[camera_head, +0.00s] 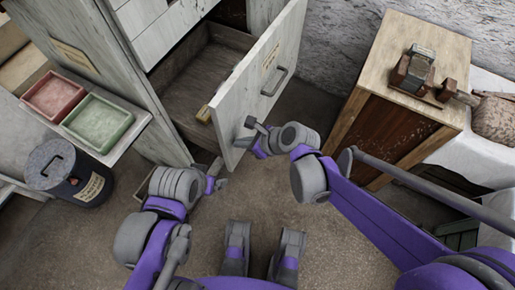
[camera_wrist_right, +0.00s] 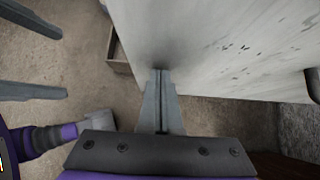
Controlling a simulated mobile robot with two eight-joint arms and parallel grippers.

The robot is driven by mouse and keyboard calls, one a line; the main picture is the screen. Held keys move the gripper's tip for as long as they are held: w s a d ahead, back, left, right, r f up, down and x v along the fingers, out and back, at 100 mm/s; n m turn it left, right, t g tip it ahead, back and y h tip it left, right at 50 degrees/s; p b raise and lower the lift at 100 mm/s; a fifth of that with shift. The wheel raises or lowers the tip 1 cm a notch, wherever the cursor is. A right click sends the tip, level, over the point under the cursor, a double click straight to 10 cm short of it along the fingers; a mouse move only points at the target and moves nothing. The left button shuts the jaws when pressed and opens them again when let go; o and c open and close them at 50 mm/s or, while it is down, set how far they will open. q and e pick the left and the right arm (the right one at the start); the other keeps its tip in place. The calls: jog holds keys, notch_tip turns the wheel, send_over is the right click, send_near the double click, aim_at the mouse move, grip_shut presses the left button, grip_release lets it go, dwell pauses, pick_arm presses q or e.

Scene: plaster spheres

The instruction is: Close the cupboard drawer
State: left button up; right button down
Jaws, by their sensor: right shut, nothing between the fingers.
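The cupboard drawer (camera_head: 190,85) is pulled out, with its inside showing. A small tan block (camera_head: 204,114) lies at its near side. Its pale front panel (camera_head: 245,88) has a grey bar handle (camera_head: 275,82) and a label. My right gripper (camera_head: 250,128) is at the lower part of the panel's outer face, away from the handle. In the right wrist view its fingers (camera_wrist_right: 161,72) are shut with nothing between them, tips at the pale panel (camera_wrist_right: 220,45); I cannot tell whether they touch. My left gripper (camera_head: 217,175) is below the drawer, its jaws too small to judge.
A red tray (camera_head: 53,96) and a green tray (camera_head: 97,122) sit on a shelf at left, above a dark lidded canister (camera_head: 73,173). A wooden cabinet (camera_head: 390,80) stands at right. Floor (camera_head: 300,105) is clear between the drawer and that cabinet.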

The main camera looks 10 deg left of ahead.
jog(key=w+a, duration=0.3)
jog(key=a, duration=0.6)
jog(key=w+a+p, duration=0.1)
jog(key=w+a, duration=0.2)
jog(key=a, duration=0.6)
jog(key=shift+a, duration=0.25)
jog(key=shift+a+r, duration=0.1)
jog(key=shift+r, duration=0.05)
